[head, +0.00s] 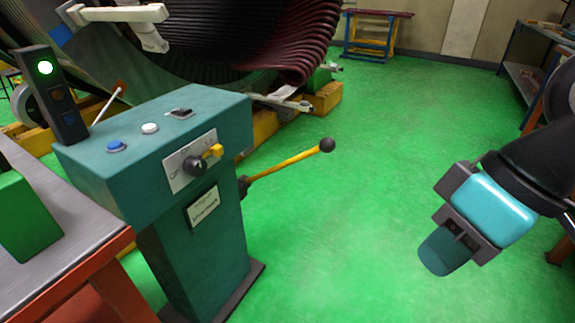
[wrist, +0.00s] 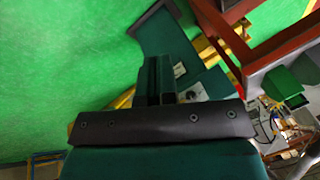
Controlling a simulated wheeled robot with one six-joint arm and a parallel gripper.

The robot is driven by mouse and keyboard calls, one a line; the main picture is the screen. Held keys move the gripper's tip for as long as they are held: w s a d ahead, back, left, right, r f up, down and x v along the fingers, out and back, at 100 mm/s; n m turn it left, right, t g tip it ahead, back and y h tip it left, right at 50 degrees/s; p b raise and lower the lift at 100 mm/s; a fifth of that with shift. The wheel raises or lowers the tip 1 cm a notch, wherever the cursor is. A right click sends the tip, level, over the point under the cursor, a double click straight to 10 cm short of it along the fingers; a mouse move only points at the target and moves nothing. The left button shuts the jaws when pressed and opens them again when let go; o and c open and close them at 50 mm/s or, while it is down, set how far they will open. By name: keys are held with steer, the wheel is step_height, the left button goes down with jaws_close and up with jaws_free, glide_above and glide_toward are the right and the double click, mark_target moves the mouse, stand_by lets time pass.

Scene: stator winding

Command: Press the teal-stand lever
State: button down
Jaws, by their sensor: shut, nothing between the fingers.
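The teal stand (head: 200,255) rises from the floor at the left of the head view, with a sloped control panel on top. Its lever (head: 285,165) has a yellow shaft reaching right and slightly up from the stand's side, ending in a black ball knob (head: 327,145). My gripper (head: 443,254) is shut and empty in the head view, well to the right of the knob and apart from it. In the wrist view the closed fingers (wrist: 158,78) point toward the stand (wrist: 172,45). I cannot clearly make out the lever there.
A red-framed workbench (head: 75,245) stands left of the stand. The large machine with dark red windings (head: 240,35) is behind it. A signal light (head: 45,68) glows green. Open green floor (head: 350,230) lies between the knob and my gripper. Shelving stands at the far right.

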steer(key=w+a+f+m+t+y+b, duration=0.35)
steer(key=w+f+b, duration=0.25)
steer(key=w+b, duration=0.4)
steer(key=w+a+f+m+t+y+b, duration=0.2)
steer(key=w+a+f+m+t+b, duration=0.15)
steer(key=w+f+b, duration=0.45)
steer(key=w+a+f+m+t+y+b, duration=0.3)
steer(key=w+a+f+b, duration=0.1)
steer(key=w+b, duration=0.7)
steer(key=w+d+f+m+t+h+b, duration=0.2)
steer(key=w+d+f+m+t+b, duration=0.2)
steer(key=w+f+m+t+b, duration=0.3)
steer(key=w+d+f+m+t+h+b, duration=0.3)
steer(key=w+f+m+t+b, duration=0.4)
steer(key=f+m+b, duration=0.3)
steer(key=d+m+t+b, duration=0.1)
steer(key=b, duration=0.2)
steer(key=shift+w+d+m, duration=0.25)
steer(key=shift+w+m, duration=0.05)
steer(key=shift+w, duration=0.1)
steer(key=shift+h, duration=0.25)
